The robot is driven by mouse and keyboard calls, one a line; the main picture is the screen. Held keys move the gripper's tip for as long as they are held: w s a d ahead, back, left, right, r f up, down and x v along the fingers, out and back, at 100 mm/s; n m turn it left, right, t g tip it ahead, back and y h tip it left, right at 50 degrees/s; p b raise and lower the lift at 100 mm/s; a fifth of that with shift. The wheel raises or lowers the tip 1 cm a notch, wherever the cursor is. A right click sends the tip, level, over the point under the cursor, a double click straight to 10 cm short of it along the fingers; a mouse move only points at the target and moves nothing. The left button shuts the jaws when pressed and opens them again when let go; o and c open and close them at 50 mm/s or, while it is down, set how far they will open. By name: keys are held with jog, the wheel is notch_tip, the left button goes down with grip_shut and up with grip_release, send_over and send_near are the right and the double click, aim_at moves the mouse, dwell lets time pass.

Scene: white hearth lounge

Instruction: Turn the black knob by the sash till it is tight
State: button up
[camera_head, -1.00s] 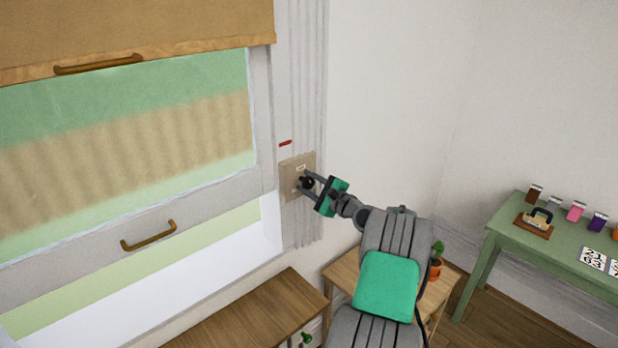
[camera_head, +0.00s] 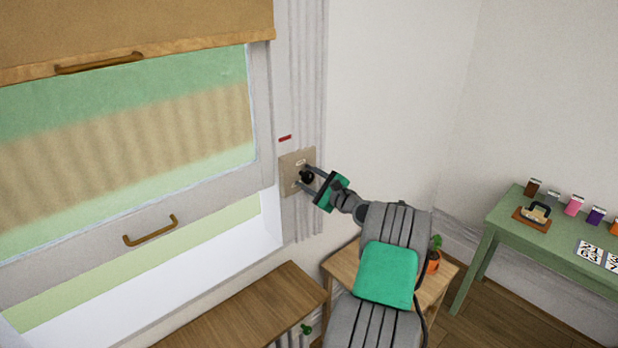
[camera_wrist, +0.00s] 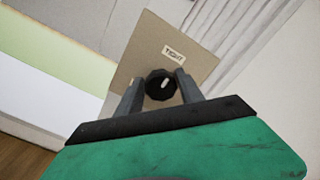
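The black knob (camera_head: 306,177) sits on a beige plate (camera_head: 290,173) fixed to the window casing, right of the sash (camera_head: 200,202). In the wrist view the round knob (camera_wrist: 160,84) has a pale pointer line, and a "TIGHT" label (camera_wrist: 173,54) is on the plate (camera_wrist: 150,45) beyond it. My gripper (camera_head: 307,181) is at the plate with a finger on either side of the knob. In the wrist view the fingers (camera_wrist: 160,90) stand apart around it, and small gaps seem to show beside the knob.
The window sash has a brass handle (camera_head: 150,231), and a tan blind (camera_head: 130,30) hangs above. Below are a wooden cabinet top (camera_head: 245,310) and a small table with a potted cactus (camera_head: 434,262). A green table (camera_head: 550,245) with small items stands at the right.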

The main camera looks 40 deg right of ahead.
jog(key=shift+o, duration=1.3)
jog(key=s+b, duration=0.2)
jog(key=s, duration=0.5)
jog(key=shift+s, duration=0.4)
jog(key=shift+d, duration=0.1)
